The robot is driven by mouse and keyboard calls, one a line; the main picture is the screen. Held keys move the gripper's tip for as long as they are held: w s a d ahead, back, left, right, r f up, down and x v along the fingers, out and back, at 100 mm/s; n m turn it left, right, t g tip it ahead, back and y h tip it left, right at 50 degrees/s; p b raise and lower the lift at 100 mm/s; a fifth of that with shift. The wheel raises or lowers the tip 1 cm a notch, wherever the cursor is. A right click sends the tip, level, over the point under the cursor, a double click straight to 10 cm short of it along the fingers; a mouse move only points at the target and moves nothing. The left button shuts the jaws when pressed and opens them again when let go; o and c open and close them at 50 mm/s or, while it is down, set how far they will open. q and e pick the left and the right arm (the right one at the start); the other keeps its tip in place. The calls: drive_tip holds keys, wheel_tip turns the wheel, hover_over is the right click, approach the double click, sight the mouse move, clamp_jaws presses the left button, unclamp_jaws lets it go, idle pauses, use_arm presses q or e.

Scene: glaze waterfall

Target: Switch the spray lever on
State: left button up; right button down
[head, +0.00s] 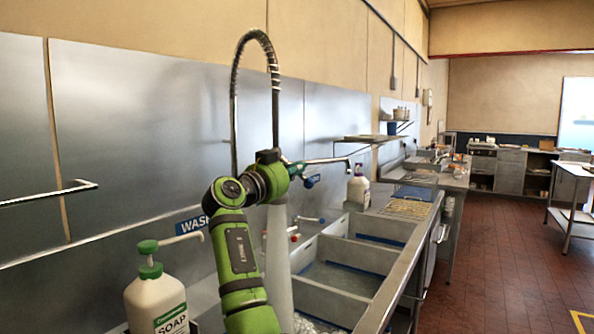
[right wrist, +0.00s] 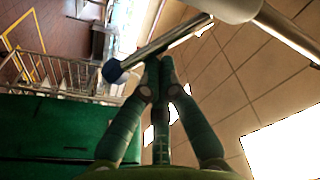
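The spray lever is a metal rod with a blue tip; in the head view the blue tip (head: 311,181) shows just right of my right gripper (head: 296,170). In the right wrist view the spray lever (right wrist: 160,43) runs diagonally across the top, its blue tip at the lower left. There the green fingers of my right gripper (right wrist: 159,62) come together at their tips, right beside the rod. I see no gap between the tips. Whether they touch the rod I cannot tell. My right arm hides part of the tap. My left gripper is not in view.
A tall spring hose (head: 236,75) arches above my right arm. A metal spout (head: 330,160) reaches right. A soap bottle (head: 157,300) stands at front left, and another bottle (head: 358,187) stands beyond the sinks. The sink basins (head: 340,275) lie right of my arm.

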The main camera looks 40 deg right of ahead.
idle(0.5)
drive_tip(key=v, duration=1.2)
idle(0.3)
